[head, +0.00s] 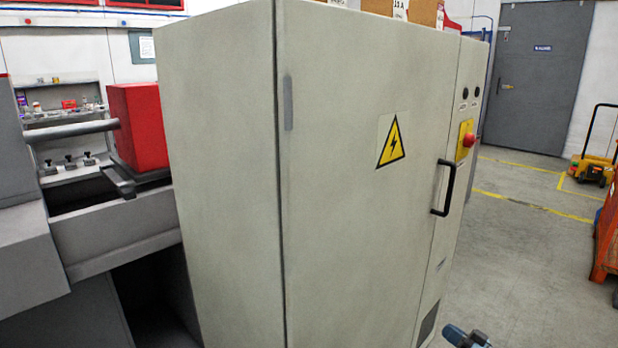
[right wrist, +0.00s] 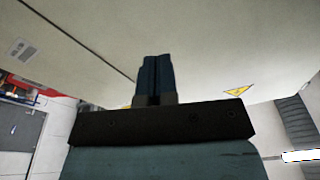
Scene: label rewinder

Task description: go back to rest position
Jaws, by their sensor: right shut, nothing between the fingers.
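My right gripper (head: 467,337) shows only in part at the bottom edge of the head view, in front of the lower right of a large beige cabinet. In the right wrist view its two dark blue fingers (right wrist: 156,60) are together with nothing between them. The cabinet (head: 350,230) fills the middle of the head view, with its door closed. A black handle (head: 444,188) and a yellow warning triangle (head: 391,142) are on its front. My left gripper is not in view.
A red emergency button (head: 468,140) sits on the cabinet's right side. A grey machine with a red block (head: 138,125) stands at left. Free floor (head: 525,235) lies at right, with an orange rack (head: 607,235) and a yellow pallet truck (head: 592,168). A grey door (head: 540,80) is behind.

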